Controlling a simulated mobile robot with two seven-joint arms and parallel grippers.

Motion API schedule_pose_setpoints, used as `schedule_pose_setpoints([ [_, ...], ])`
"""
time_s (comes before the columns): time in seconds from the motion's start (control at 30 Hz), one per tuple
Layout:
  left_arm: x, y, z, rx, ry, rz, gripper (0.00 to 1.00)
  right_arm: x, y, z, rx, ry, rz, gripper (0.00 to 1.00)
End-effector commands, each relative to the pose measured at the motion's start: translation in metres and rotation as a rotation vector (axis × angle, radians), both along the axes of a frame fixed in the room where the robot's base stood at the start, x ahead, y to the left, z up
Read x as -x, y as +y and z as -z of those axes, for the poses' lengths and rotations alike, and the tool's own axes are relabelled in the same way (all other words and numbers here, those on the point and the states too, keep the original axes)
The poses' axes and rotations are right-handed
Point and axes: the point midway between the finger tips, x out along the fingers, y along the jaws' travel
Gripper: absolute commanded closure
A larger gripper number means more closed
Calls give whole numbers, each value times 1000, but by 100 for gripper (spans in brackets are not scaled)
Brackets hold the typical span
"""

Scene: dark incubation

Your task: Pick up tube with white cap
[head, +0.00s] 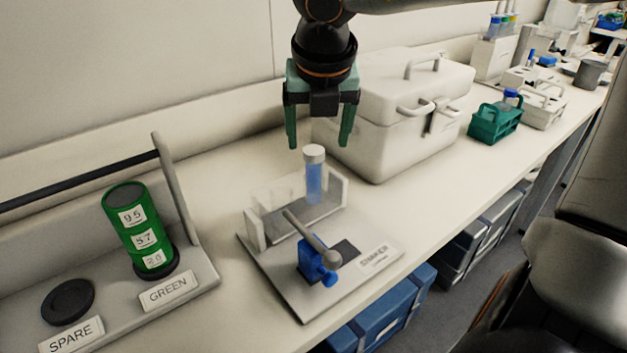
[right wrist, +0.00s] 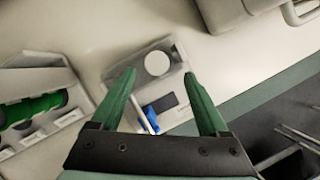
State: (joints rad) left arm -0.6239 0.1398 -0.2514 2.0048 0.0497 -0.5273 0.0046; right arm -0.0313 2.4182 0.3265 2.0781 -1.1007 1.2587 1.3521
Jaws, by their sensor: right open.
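The tube with the white cap (head: 314,172) stands upright in the clear holder of the shaker (head: 282,270) and has blue contents. In the right wrist view its round white cap (right wrist: 158,63) shows from above, ahead of and between the fingers. My right gripper (head: 319,143) is open and empty, pointing down above and just behind the tube, with the fingers apart on either side of the cap. It also shows in the right wrist view (right wrist: 160,80). My left gripper is not in view.
A lidded white box (head: 400,110) stands close behind and right of the shaker. A blue clamp with a grey lever (head: 316,262) sits on the shaker's front. A green canister (head: 138,230) stands in a rack at left. A teal rack (head: 494,124) is farther right.

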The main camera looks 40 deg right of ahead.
Motion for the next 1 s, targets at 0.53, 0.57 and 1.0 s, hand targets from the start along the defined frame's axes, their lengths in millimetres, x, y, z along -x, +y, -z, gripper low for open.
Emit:
schedule_pose_setpoints([
  [0.53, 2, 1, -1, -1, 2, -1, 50, -24, -13, 46, -2, 1, -1, 22],
  [0.57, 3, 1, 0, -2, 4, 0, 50, -24, -13, 46, -2, 1, -1, 22],
  [1.0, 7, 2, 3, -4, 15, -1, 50, -24, -12, 45, -2, 1, -1, 59],
])
